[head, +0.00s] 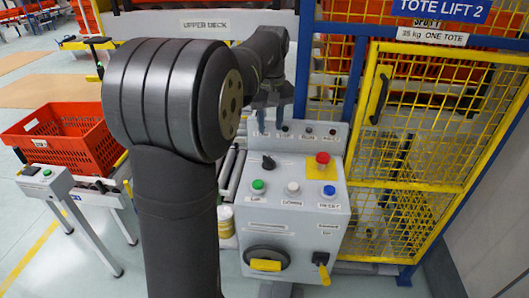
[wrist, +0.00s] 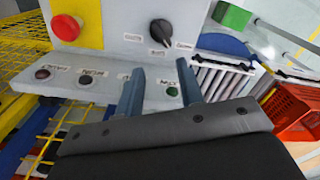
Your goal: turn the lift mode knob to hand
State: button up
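A small black selector knob (head: 268,162) sits at the upper left of the grey control box (head: 335,215). The knob also shows in the wrist view (wrist: 161,32), at the top, with small labels beside it that I cannot read. I cannot tell which label it points to. My gripper (head: 272,108) is at the indicator strip behind the knob, apart from the knob. In the wrist view my gripper (wrist: 158,86) has its two grey fingers spread with nothing between them, over the indicator strip.
A red emergency button (head: 322,159) on yellow stands right of the knob. Green (head: 258,186), white (head: 293,187) and blue (head: 329,191) buttons are below. A yellow-handled rotary switch (head: 266,264) is on the front. A yellow mesh gate (head: 425,150) stands at right, an orange tote (head: 65,138) at left.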

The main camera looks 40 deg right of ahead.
aim_at(269, 157)
notch_tip(269, 157, up, 6)
jog(key=n, duration=0.3)
jog(key=f, duration=1.6)
jog(key=shift+s+a+f, duration=0.25)
jog(key=shift+a+f, duration=0.05)
jog(key=shift+f, duration=0.05)
